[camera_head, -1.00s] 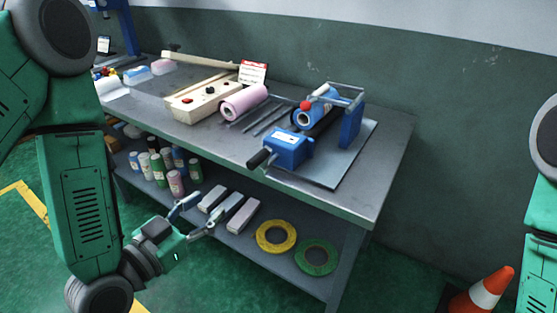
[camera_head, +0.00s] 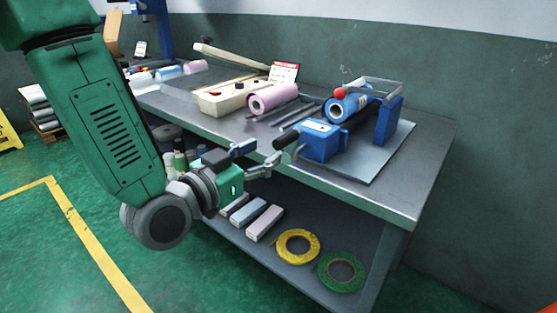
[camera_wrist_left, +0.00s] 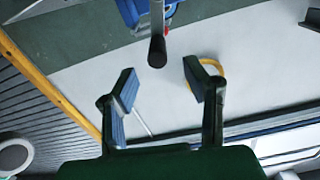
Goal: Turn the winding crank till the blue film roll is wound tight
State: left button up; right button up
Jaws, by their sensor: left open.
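The winding crank's black grip (camera_head: 286,138) sticks out at the front left of a blue winder (camera_head: 322,142) on the table. The blue film roll (camera_head: 346,107) sits on the winder behind the blue block, near a red knob (camera_head: 340,93). My left gripper (camera_head: 263,154) is open and empty at the table's front edge, just left of and below the crank grip. In the left wrist view the black grip (camera_wrist_left: 157,51) lies beyond the open fingers, roughly centred between them and not enclosed. My right gripper is out of view.
The grey table (camera_head: 400,195) also holds a pink roll (camera_head: 272,98), a cream box (camera_head: 228,97) and dark rods. The lower shelf holds pale boxes, a yellow ring (camera_head: 298,246) and a green ring (camera_head: 341,271). The table edge runs close beside my left gripper.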

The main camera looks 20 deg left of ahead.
aim_at(277, 145)
pick_arm(q)
jog(key=x, duration=0.4)
jog(key=shift+w+d, duration=0.15)
jog(key=shift+d, duration=0.15)
jog(key=shift+w+d, duration=0.1)
jog(key=shift+w, duration=0.4)
grip_shut()
